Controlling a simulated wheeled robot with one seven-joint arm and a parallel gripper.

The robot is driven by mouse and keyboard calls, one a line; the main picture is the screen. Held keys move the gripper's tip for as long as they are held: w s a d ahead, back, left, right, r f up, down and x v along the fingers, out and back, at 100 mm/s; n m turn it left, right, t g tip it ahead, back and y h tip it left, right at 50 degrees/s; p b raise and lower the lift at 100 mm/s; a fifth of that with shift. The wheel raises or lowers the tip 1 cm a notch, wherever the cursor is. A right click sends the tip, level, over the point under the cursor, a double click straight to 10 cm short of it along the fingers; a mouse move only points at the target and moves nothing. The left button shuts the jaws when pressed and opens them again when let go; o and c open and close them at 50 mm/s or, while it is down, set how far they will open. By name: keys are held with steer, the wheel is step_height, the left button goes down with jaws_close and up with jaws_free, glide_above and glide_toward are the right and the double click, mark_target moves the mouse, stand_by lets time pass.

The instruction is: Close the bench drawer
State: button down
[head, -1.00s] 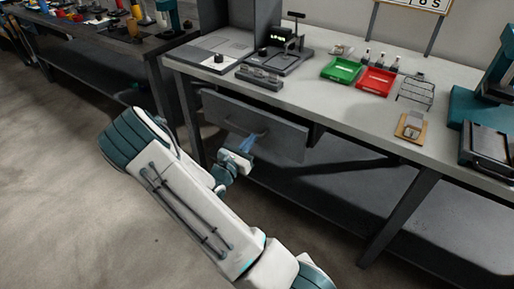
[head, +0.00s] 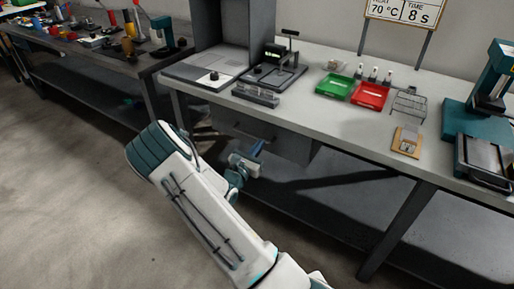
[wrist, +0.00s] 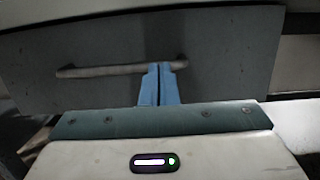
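The bench drawer (head: 286,146) is a dark grey front under the left part of the bench top. In the head view it sits close under the bench edge; I cannot tell whether it is fully flush. The wrist view shows the drawer front (wrist: 225,45) with its horizontal bar handle (wrist: 100,70). My gripper (wrist: 160,68) has its blue fingers side by side with only a thin line between them. They point at the drawer front, overlapping the handle near its right end. Contact is hard to tell. My gripper also shows in the head view (head: 258,147).
The bench top (head: 335,115) carries a green tray (head: 334,86), a red tray (head: 370,95), a wire rack (head: 410,103) and a machine at right. A lower shelf (head: 330,205) runs beneath. Bench legs stand on both sides. The floor at left is clear.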

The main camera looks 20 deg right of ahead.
steer(key=shift+w+d+r, duration=0.1)
steer(key=shift+d+r, duration=0.05)
steer(key=shift+r, duration=0.05)
steer(key=p+v, duration=0.1)
steer(key=v, duration=1.3)
steer(key=shift+f, duration=0.2)
steer(key=s+d+r+m+g+y+p, duration=0.2)
steer(key=s+d+r+m+g+p, duration=0.15)
steer(key=s+r+m+g, duration=0.4)
steer(key=s+d+r+m+g+y+p, duration=0.2)
steer(key=s+r+m+g+y+p, duration=0.15)
steer(key=s+r+m+g, duration=0.4)
steer(key=s+a+r+m+t+y+p, duration=0.3)
steer(key=s+a+r+m+y+p, duration=0.1)
steer(key=r, duration=0.6)
steer(key=s+a+r+m+t+y+p, duration=0.3)
steer(key=s+a+r+m+y+p, duration=0.1)
steer(key=r, duration=0.6)
steer(key=a+m+y+p, duration=0.1)
steer(key=a+m+y, duration=0.1)
steer(key=y, duration=0.1)
steer(key=shift+a+r+t+p, duration=0.2)
steer(key=shift+t+p, duration=0.1)
steer(key=shift+s+d, duration=0.1)
steer(key=shift+s, duration=0.05)
